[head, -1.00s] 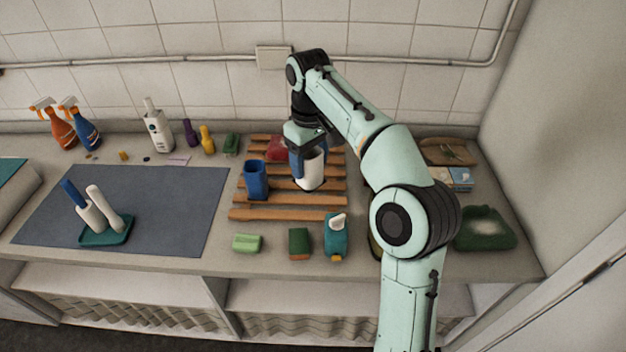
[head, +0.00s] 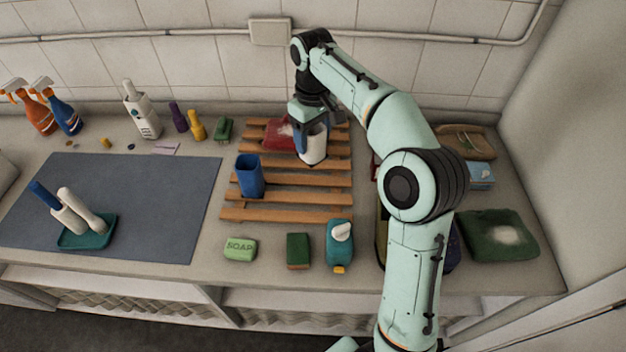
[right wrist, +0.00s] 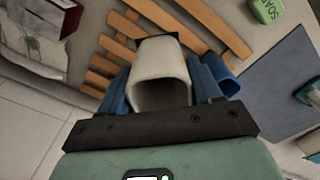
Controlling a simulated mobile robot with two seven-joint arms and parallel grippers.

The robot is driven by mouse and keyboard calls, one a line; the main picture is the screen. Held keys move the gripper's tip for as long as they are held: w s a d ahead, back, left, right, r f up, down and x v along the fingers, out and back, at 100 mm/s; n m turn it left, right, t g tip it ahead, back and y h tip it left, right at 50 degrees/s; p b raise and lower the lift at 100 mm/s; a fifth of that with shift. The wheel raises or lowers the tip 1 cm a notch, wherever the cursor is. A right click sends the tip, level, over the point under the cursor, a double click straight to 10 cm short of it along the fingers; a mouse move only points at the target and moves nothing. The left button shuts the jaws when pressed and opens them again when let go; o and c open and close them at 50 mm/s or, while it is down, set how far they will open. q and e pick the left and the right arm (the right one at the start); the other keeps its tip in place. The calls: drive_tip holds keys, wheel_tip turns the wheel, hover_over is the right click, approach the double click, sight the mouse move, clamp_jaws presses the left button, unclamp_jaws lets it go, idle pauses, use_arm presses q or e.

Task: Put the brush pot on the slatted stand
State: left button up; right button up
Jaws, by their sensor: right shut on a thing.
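My right gripper (head: 311,122) is shut on a white pot (head: 314,149), which I take to be the brush pot. In the right wrist view the pot (right wrist: 160,82) sits between the two blue fingers, its open mouth toward the camera. The pot is roughly upright over the back half of the wooden slatted stand (head: 287,197). I cannot tell whether its base touches the slats. A blue cup (head: 249,177) stands at the stand's left side, apart from the pot. My left gripper is not in view.
A red item (head: 279,136) lies at the stand's back, close to the held pot. Green soap (head: 240,249), a sponge (head: 298,251) and a teal bottle (head: 340,246) line the front. A teal tray (head: 75,241) is on the grey mat. The front right slats are clear.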

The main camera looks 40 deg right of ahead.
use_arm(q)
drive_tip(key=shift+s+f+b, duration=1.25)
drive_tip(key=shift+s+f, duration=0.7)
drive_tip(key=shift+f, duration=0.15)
use_arm(e)
drive_tip(key=shift+s+f, duration=0.1)
drive_tip(key=shift+f, duration=7.2)
drive_tip(key=shift+f, duration=0.1)
drive_tip(key=shift+f, duration=0.15)
drive_tip(key=o, duration=1.2)
drive_tip(key=shift+c, duration=0.2)
